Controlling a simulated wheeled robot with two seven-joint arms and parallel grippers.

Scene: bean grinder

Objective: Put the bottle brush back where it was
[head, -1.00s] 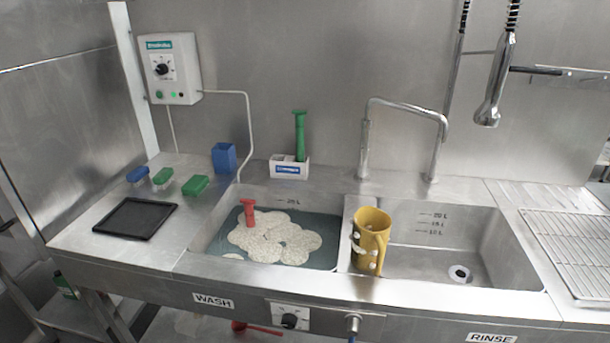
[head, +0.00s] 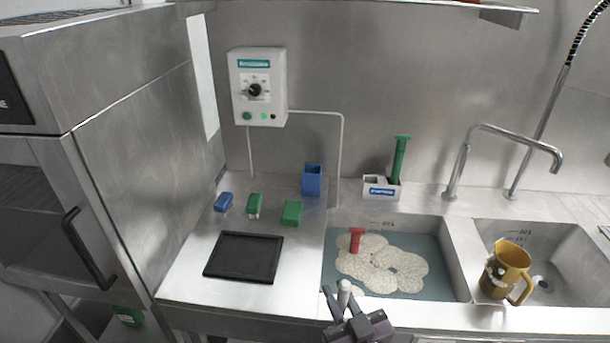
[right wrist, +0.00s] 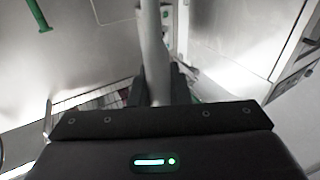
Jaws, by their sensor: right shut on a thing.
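My right gripper (head: 344,300) is at the bottom of the head view, in front of the counter's front edge. It is shut on a pale grey-white rod (head: 344,288), which looks like the bottle brush's handle. In the right wrist view the rod (right wrist: 152,50) stands up between the fingers; the brush end is not visible. A white caddy (head: 381,193) stands at the back behind the wash basin. A green-handled tool (head: 400,160) stands upright in its right part. A red-handled tool (head: 356,241) stands in the foamy wash basin (head: 440,262). My left gripper is not in view.
A yellow jug (head: 509,268) stands in the rinse basin. A blue holder (head: 312,180), small blue and green brushes (head: 292,213) and a black tray (head: 244,257) are on the left counter. A tall steel appliance (head: 130,130) stands at the left. A faucet (head: 500,132) arches behind the basins.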

